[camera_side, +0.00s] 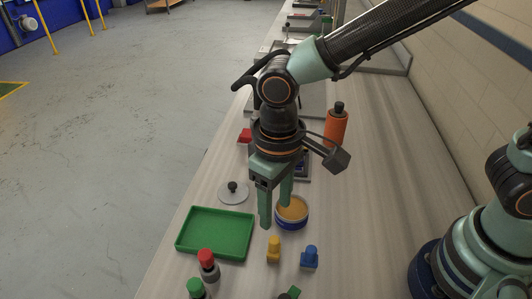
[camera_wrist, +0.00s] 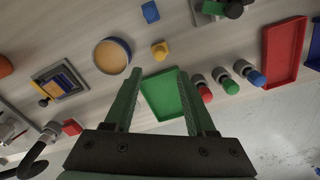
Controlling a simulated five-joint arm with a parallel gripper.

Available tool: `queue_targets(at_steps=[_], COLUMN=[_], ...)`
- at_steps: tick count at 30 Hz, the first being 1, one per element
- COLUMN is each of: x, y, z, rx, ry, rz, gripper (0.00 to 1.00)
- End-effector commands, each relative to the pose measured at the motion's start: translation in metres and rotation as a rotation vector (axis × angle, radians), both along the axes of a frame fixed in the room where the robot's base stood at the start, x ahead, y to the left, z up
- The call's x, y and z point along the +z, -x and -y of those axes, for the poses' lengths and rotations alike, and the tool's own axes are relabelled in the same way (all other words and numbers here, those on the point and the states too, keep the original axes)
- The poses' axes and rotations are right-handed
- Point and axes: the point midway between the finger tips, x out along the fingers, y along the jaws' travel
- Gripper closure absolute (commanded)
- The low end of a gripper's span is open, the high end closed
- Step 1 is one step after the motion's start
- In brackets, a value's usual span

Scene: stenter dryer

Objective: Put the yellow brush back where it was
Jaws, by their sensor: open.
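A small upright yellow piece (camera_side: 273,251), the likeliest yellow brush, stands on the bench right of the green tray (camera_side: 184,242). Its fine shape is too small to tell. It also shows in the wrist view (camera_wrist: 160,50), beyond my fingertips. My gripper (camera_side: 275,216) points down, open and empty, above the bench between the green tray and a round blue-sided dish (camera_side: 291,222) with an orange-yellow inside. In the wrist view the open fingers (camera_wrist: 160,78) frame part of the green tray (camera_wrist: 160,92), with the dish (camera_wrist: 112,55) to the left.
A blue piece (camera_side: 310,258) stands right of the yellow one. Red-capped (camera_side: 207,263) and green-capped (camera_side: 195,288) bottles stand in front of the tray. A knobbed lid (camera_side: 233,192) lies behind it. An orange bottle (camera_side: 336,127) stands farther back. A red tray (camera_wrist: 284,50) shows in the wrist view.

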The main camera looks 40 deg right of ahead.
Motion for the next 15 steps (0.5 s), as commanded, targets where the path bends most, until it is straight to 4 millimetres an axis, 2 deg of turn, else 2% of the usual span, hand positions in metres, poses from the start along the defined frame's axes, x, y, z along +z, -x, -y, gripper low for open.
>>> queue_targets(at_steps=[5, 8, 11, 15], x=[0.015, 0.025, 0.041, 0.07], y=[-0.001, -0.007, -0.019, -0.032], z=[0.002, 0.013, 0.04, 0.098], rx=[-0.002, -0.022, -0.062, -0.139], ry=[-0.003, -0.018, -0.05, -0.095], rz=[0.003, 0.023, 0.069, 0.176], gripper=[0.44, 0.44, 0.44, 0.44])
